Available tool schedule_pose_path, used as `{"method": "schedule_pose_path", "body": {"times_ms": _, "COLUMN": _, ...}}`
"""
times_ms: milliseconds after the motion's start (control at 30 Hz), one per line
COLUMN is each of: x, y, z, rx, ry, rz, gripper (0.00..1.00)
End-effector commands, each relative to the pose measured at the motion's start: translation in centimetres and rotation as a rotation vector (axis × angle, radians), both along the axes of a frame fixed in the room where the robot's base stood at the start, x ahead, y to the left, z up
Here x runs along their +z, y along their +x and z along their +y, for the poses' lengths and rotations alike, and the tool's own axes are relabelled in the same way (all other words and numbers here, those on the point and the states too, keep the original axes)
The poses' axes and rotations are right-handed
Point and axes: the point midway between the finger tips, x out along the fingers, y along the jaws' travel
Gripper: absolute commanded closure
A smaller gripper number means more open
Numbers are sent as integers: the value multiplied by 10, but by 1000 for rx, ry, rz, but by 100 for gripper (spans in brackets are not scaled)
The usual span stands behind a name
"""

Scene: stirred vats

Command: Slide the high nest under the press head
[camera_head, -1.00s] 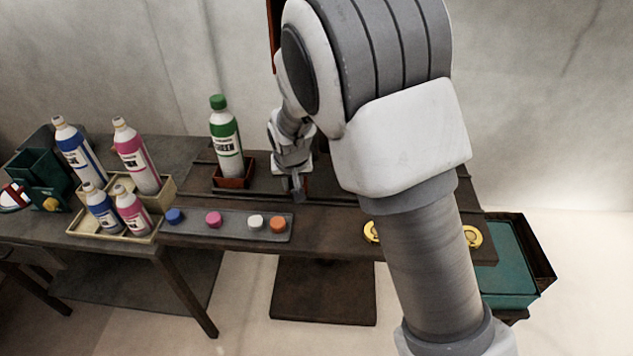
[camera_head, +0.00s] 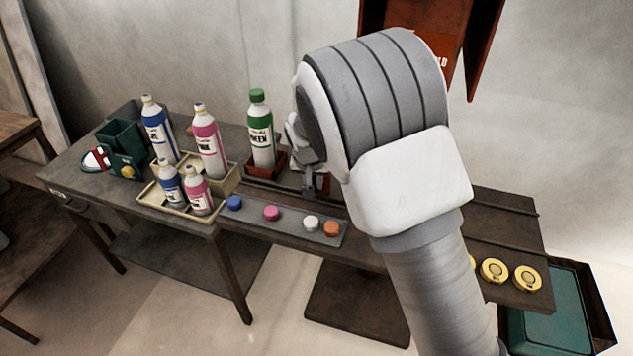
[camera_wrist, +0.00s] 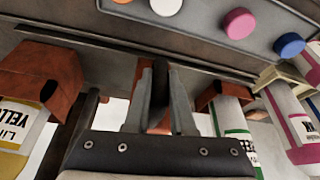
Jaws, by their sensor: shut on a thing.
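My gripper (camera_wrist: 160,105) is shut on a dark upright handle (camera_wrist: 160,76), with an orange-red piece just behind and below it. Which nest the handle belongs to is hidden. In the head view my gripper (camera_head: 309,185) is small and partly covered by my arm, beside a red-brown nest (camera_head: 250,173) holding a green-capped bottle. That nest (camera_wrist: 212,96) also shows right of the fingers in the wrist view. A larger red-brown nest (camera_wrist: 50,72) with a yellow-labelled bottle is left of them. A red hanging structure (camera_head: 400,18) at the top may be the press; I cannot tell.
A grey strip with coloured caps (camera_head: 290,221) lies along the bench front. Blue and pink bottles (camera_head: 208,140) stand in a cream tray at left. Yellow discs (camera_head: 494,271) sit at right, near a teal bin (camera_head: 555,310). Dark rails (camera_wrist: 110,45) run along the bench.

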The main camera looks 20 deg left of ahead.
Motion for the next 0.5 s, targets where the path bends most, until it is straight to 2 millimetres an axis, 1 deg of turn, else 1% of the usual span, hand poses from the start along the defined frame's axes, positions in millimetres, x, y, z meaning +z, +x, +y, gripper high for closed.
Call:
{"method": "schedule_pose_path", "body": {"times_ms": 33, "x": 1, "y": -1, "z": 4, "rx": 8, "ry": 5, "rz": -3, "gripper": 100}}
{"method": "schedule_pose_path", "body": {"times_ms": 233, "x": 1, "y": -1, "z": 6, "rx": 11, "ry": 7, "rz": -5, "gripper": 100}}
{"method": "schedule_pose_path", "body": {"times_ms": 267, "x": 1, "y": -1, "z": 6, "rx": 11, "ry": 7, "rz": -6, "gripper": 76}}
{"method": "schedule_pose_path", "body": {"times_ms": 300, "x": 2, "y": -1, "z": 6, "rx": 11, "ry": 7, "rz": -6, "gripper": 69}}
{"method": "schedule_pose_path", "body": {"times_ms": 367, "x": 2, "y": -1, "z": 6, "rx": 11, "ry": 7, "rz": -6, "gripper": 58}}
{"method": "schedule_pose_path", "body": {"times_ms": 400, "x": 2, "y": -1, "z": 6, "rx": 10, "ry": 7, "rz": -6, "gripper": 51}}
{"method": "schedule_pose_path", "body": {"times_ms": 433, "x": 1, "y": -1, "z": 5, "rx": 10, "ry": 7, "rz": -5, "gripper": 48}}
{"method": "schedule_pose_path", "body": {"times_ms": 500, "x": 1, "y": 0, "z": 5, "rx": 9, "ry": 6, "rz": -5, "gripper": 48}}
